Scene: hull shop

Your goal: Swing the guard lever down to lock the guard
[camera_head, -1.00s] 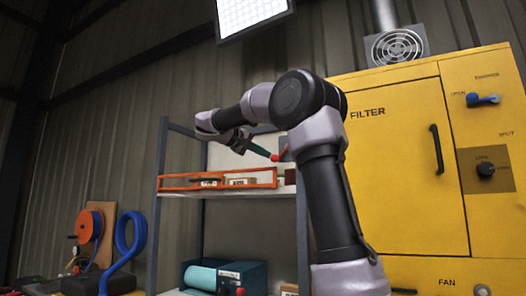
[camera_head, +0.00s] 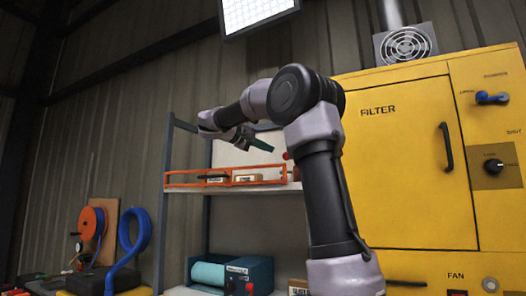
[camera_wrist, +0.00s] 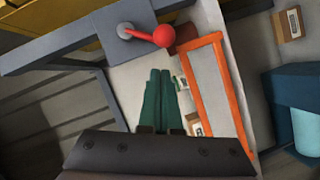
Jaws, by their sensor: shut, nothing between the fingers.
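The guard lever (camera_wrist: 143,34) shows in the wrist view as a short red arm with a red ball knob (camera_wrist: 164,36) on a grey mount (camera_wrist: 103,28). The knob also shows in the head view (camera_head: 286,156), where my arm hides the rest of the lever. An orange-framed panel (camera_wrist: 217,88), seemingly the guard, lies beside it; in the head view it runs along the shelf front (camera_head: 225,184). My gripper (camera_wrist: 160,72) has green fingers held together with nothing between them. The fingertips (camera_head: 271,149) point at the knob, with a small gap visible.
The panel stands on a grey shelf rack (camera_head: 168,150), with small labelled boxes behind it. A yellow filter cabinet (camera_head: 405,170) stands close on the right. Blue and orange hose reels (camera_head: 90,222) are at the left.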

